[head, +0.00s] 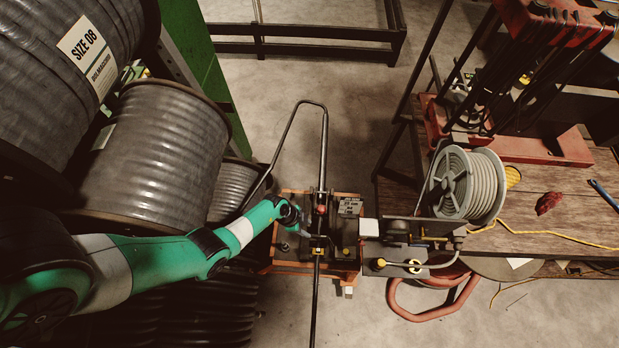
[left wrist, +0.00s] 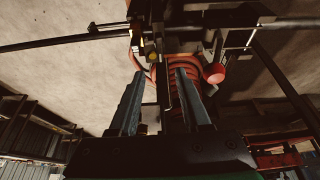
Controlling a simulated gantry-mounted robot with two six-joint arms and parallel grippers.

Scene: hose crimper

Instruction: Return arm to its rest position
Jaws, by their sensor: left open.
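My left arm (head: 165,258) is green and reaches in from the left in the head view. Its gripper (head: 303,226) is beside the crimper machine (head: 343,232), near the dark upright rods. The fingertips are small and partly hidden there. In the left wrist view the two dark fingers of the left gripper (left wrist: 160,98) stand apart with a gap between them. A dark bar and a coiled red hose (left wrist: 168,72) show behind the gap. My right gripper is not in view.
Large hose reels (head: 155,150) stand close to my left arm. A wooden workbench (head: 560,205) on the right carries a grey hose reel (head: 466,184) and a red rack (head: 510,140). A red hose (head: 430,312) hangs below. Open concrete floor (head: 270,95) lies behind the crimper.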

